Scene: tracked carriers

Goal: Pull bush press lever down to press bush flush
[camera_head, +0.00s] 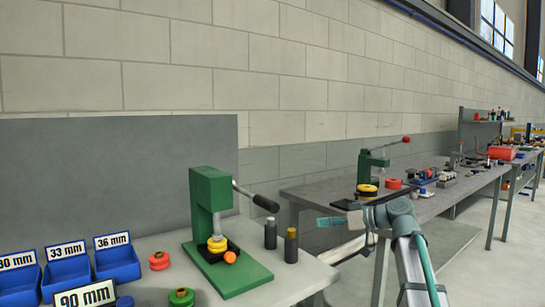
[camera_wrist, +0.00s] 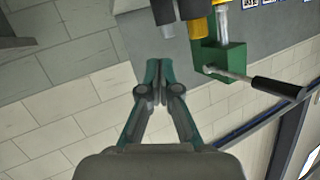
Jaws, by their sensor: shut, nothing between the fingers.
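The green bush press (camera_head: 210,196) stands on the near bench. Its lever slopes down to the right and ends in a black handle (camera_head: 265,203). A yellow ringed part (camera_head: 217,243) sits under the press ram, with an orange round piece (camera_head: 230,257) in front; I cannot tell how deep the bush sits. My gripper (camera_head: 330,221) is right of the press in the head view, apart from the handle. In the wrist view the fingers (camera_wrist: 152,70) are shut and empty; the press (camera_wrist: 228,62) and lever handle (camera_wrist: 280,88) show to their right.
Two dark cylinders (camera_head: 270,234), one with a yellow top (camera_head: 291,246), stand right of the press near the handle. Blue bins (camera_head: 118,262) and red (camera_head: 159,260) and green (camera_head: 181,297) parts are on the left. A second press (camera_head: 365,168) stands on the far bench (camera_head: 315,196).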

